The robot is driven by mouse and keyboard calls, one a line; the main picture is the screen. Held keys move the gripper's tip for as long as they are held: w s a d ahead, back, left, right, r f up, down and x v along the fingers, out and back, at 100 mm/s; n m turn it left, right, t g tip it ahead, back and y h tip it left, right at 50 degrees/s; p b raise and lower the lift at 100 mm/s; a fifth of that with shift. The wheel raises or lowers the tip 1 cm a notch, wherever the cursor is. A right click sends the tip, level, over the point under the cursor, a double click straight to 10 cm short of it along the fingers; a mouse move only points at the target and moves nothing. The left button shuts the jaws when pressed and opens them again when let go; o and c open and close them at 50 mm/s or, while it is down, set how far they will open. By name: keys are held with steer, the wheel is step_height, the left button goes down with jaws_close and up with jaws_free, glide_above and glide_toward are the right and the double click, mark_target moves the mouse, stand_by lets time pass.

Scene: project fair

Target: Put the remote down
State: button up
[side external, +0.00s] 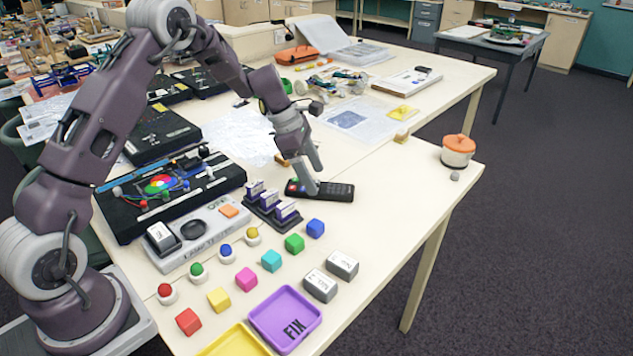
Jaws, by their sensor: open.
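A dark remote (335,192) with small buttons lies flat on the white table, to the right of the rack of purple-and-white blocks. My gripper (302,178) is open and reaches down at the left end of the remote. Its fingers overlap that end in the side external view. I cannot tell whether they touch the remote.
The rack (272,212) stands close to the left of the remote. A lidded pot (458,152) stands at the right edge. The table between remote and pot is clear.

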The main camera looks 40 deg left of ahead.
steer(key=v, duration=0.9)
steer(key=s+d+r+m+y, duration=0.1)
steer(key=s+d+r+m, duration=0.7)
steer(key=s+r+m, duration=0.5)
steer(key=s+d+f+m+t+y, duration=0.1)
steer(key=s+m, duration=0.5)
steer(key=s, duration=0.4)
steer(key=s+d+m+t+y, duration=0.1)
steer(key=s+d+m+t, duration=0.1)
steer(key=s+m, duration=0.4)
steer(key=s, duration=0.5)
steer(key=shift+s+f+y, duration=0.2)
steer(key=shift+f+y, duration=0.1)
steer(key=shift+f, duration=0.05)
